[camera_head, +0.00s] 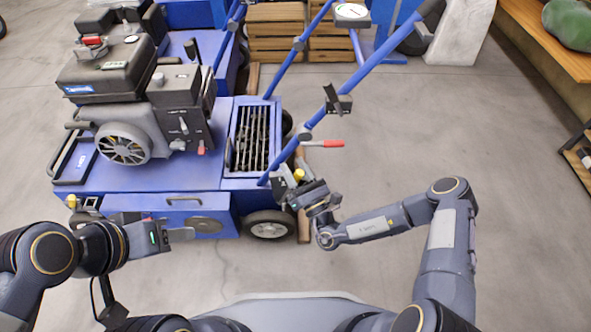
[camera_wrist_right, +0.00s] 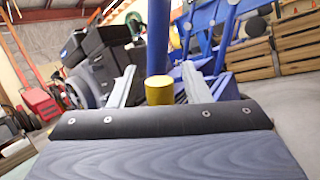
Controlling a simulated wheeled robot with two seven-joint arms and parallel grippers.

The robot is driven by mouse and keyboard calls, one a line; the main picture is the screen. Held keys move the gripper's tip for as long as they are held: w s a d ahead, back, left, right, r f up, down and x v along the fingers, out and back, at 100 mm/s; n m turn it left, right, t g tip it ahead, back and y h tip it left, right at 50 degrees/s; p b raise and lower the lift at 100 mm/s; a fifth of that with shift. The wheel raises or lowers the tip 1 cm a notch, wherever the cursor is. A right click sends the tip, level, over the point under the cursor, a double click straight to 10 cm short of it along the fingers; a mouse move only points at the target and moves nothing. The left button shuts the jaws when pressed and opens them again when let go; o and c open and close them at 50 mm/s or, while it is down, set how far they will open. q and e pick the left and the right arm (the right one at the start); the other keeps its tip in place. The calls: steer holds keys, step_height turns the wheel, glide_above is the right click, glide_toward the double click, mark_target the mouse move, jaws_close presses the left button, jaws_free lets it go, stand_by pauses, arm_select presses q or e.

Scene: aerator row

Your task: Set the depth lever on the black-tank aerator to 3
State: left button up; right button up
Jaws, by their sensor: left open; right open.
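The blue aerator with the black tank (camera_head: 104,68) stands at left in the head view. A yellow knob (camera_head: 299,174) is at its near right corner by the blue handle bar. In the right wrist view the yellow knob (camera_wrist_right: 159,90) is between the two finger lines, with a blue bar behind it. My right gripper (camera_head: 284,182) is open at this knob; I cannot tell if it touches. A red-gripped lever (camera_head: 325,143) sticks out above it. No depth numbers are legible. My left gripper (camera_head: 168,227) is open and empty before the aerator's front panel.
A second yellow knob (camera_head: 72,200) is at the aerator's left front. A wooden shelf (camera_head: 545,38) is at right.

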steer(key=shift+c, duration=0.2)
jaws_close()
steer(key=d+f+m+t, duration=0.1)
steer(key=d+m+t+h+b, duration=0.1)
steer(key=d+m, duration=0.1)
steer(key=d+f+m+h+b, duration=0.1)
steer(key=m, duration=0.1)
steer(key=shift+d+f+t, duration=0.3)
steer(key=shift+t, duration=0.1)
steer(key=shift+d+m+h, duration=0.2)
steer(key=shift+m+h, duration=0.1)
steer(key=shift+m, duration=0.1)
steer(key=shift+r, duration=0.1)
steer(key=shift+o, duration=0.2)
jaws_free()
